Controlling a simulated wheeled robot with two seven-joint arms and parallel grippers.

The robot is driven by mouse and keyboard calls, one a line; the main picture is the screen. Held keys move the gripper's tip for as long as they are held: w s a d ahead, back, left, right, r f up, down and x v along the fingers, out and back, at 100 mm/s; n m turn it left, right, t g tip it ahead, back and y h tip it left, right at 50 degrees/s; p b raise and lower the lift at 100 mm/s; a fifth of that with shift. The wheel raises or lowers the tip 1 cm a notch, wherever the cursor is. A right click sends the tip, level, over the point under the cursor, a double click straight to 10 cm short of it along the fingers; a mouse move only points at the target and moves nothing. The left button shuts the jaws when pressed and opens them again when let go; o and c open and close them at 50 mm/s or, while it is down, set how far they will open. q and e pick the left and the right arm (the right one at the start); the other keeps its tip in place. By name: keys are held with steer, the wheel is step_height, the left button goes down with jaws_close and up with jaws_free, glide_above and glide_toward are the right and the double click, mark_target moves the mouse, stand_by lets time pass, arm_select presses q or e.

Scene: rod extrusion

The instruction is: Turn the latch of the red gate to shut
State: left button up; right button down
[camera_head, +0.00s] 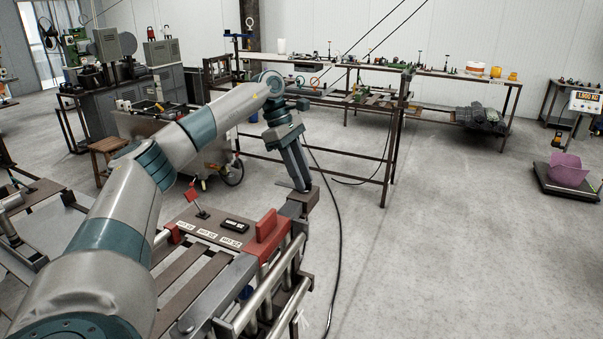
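The red gate (266,236) is a red block with a raised upright part, at the end of the rack nearest the middle of the view. A dark brown block (298,204) sits beside it at the rack's corner; I cannot tell whether it is the latch. My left gripper (301,187) points down with its fingertips at this block, behind and right of the red gate. The fingers look close together, but their gap and any contact are too small to make out. My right gripper is not in view.
A small black display (235,226) and white labels sit on the rack's brown plate, with a red-handled lever (194,194) behind. Metal rails (262,300) run along the rack's front. A black cable (339,235) lies on the floor to the right, where the floor is mostly clear.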

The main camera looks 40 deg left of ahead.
arm_select(q)
jaws_close()
stand_by(1.5)
